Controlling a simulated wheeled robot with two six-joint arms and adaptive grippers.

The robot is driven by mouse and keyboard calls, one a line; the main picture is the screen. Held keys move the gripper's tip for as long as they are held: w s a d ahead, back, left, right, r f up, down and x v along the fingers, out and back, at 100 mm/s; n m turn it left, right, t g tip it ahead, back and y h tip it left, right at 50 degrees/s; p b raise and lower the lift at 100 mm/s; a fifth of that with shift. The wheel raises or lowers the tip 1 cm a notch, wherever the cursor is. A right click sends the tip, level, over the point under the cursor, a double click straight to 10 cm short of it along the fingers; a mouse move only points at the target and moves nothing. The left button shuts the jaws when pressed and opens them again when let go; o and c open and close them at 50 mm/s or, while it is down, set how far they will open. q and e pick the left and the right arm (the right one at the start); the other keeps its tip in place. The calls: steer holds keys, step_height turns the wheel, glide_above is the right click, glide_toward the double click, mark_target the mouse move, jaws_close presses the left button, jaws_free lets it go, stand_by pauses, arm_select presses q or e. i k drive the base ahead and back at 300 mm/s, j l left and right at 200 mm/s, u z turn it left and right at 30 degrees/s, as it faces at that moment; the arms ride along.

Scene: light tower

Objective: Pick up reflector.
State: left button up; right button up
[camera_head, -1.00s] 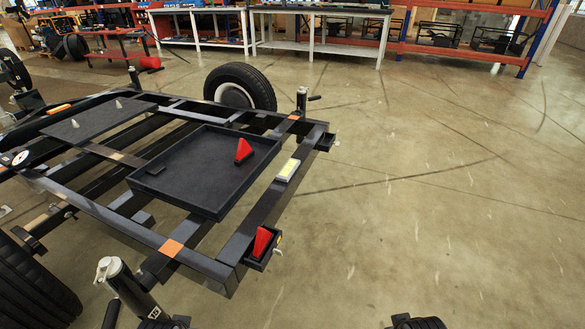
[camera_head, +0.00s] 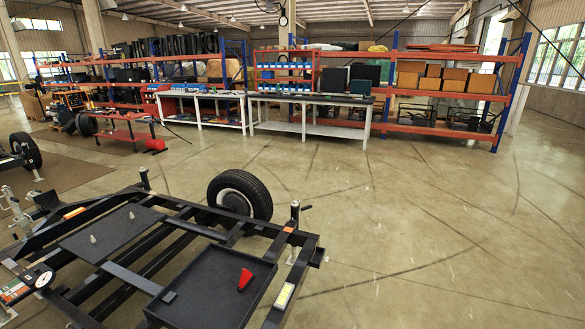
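A red triangular reflector (camera_head: 245,279) lies in the black shallow tray (camera_head: 204,307) on the trailer frame, near the tray's right side. The tray runs off the bottom edge of the head view. No gripper of mine shows in the head view. A second red reflector, seen earlier at the frame's rear corner, is outside the picture now.
The black trailer frame (camera_head: 291,241) has a wheel (camera_head: 240,196) at its far side and a pale yellow-white lamp (camera_head: 284,296) on its right beam. White workbenches (camera_head: 312,98) and loaded shelves (camera_head: 455,91) stand at the back. The floor (camera_head: 430,230) to the right is open.

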mark_target(246, 278)
steer(key=u, duration=0.75)
steer(key=i+l+u, duration=0.15)
steer(key=l+u, duration=0.25)
steer(key=i+l+u, duration=0.1)
steer(key=l+u, duration=0.15)
steer(key=u, duration=0.15)
steer(key=l+u, duration=0.85)
steer(key=i+j, duration=0.05)
steer(key=j, duration=0.05)
